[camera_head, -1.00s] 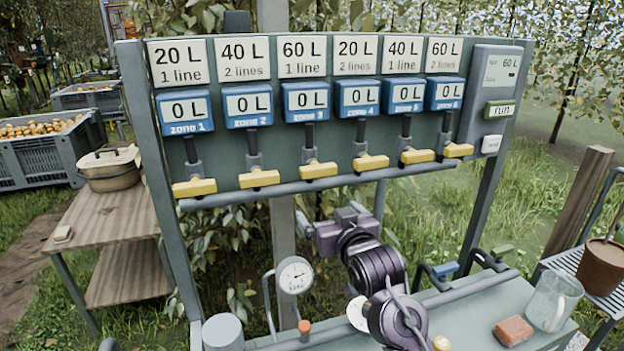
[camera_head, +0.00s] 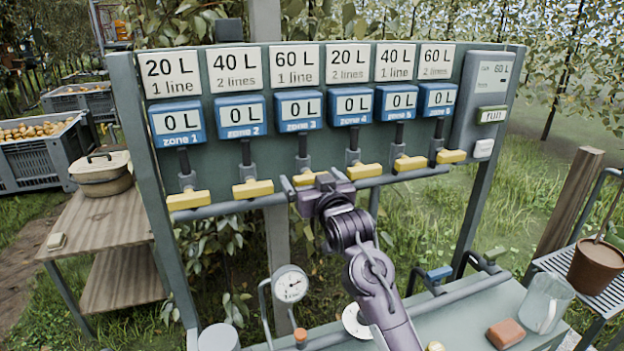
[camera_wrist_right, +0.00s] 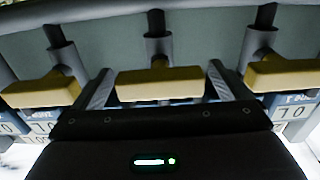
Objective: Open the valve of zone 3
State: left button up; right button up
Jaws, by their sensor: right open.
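The zone 3 valve has a yellow bar handle (camera_head: 304,179) that lies crosswise under its dark stem, below the blue zone 3 display (camera_head: 299,108) reading 0 L. My right gripper (camera_head: 314,184) is open at this handle, with one finger by each end. In the right wrist view, which is upside down, the yellow handle (camera_wrist_right: 158,83) sits between the two open fingers (camera_wrist_right: 160,88). I cannot tell whether either finger touches it. My left gripper is not in view.
Yellow handles of neighbouring valves stand close on both sides, zone 2 (camera_head: 252,189) and zone 4 (camera_head: 364,171). A grey pipe runs behind the handles. Below are a pressure gauge (camera_head: 290,284), a brick-like block (camera_head: 509,333) and a clear jug (camera_head: 546,303) on the bench.

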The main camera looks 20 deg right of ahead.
jog(key=c, duration=1)
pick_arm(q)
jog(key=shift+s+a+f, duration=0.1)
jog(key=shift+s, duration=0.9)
pick_arm(e)
jog(key=n+p, duration=0.1)
jog(key=n, duration=1.2)
pick_arm(q)
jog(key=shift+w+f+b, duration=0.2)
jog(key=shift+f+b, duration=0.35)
jog(key=shift+b, duration=0.5)
pick_arm(e)
jog(key=n, duration=0.4)
jog(key=shift+n, duration=0.4)
jog(key=shift+f, duration=0.1)
